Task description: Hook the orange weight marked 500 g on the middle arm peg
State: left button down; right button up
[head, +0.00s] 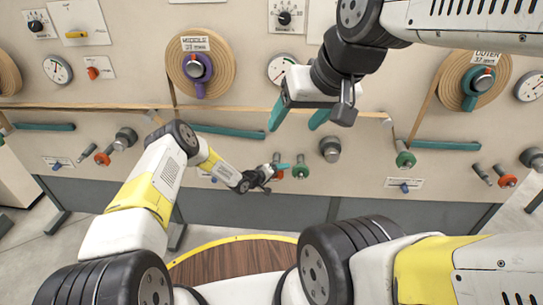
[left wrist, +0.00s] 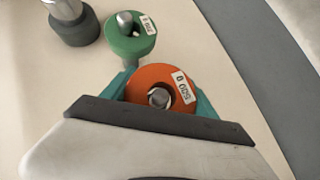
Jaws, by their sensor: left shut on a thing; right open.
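The orange weight (left wrist: 146,77), a disc with a label that reads 500 g, is between the teal fingers of my left gripper (left wrist: 165,92). A metal peg end shows in its centre hole. In the head view my left gripper (head: 279,168) is low at the panel's middle rack, and the weight (head: 279,174) is mostly hidden by the fingers. The teal middle arm (head: 228,130) is on the panel below the spool marked MIDDLE (head: 218,72); I cannot make out its peg. My right gripper (head: 293,126) is open and empty, in front of the panel above the rack.
A green weight (head: 300,171) hangs on a peg close right of my left gripper, with a grey cylinder (head: 330,148) beyond it. A tan web (head: 250,109) runs across the panel above the middle arm.

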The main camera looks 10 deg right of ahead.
pick_arm(q)
jog(key=s+a+r, duration=0.1)
jog(key=s+a, duration=0.1)
jog(key=s, duration=0.7)
jog(key=shift+s+a, duration=0.2)
jog(key=shift+a, duration=0.15)
jog(key=shift+r, duration=0.1)
dwell(0.5)
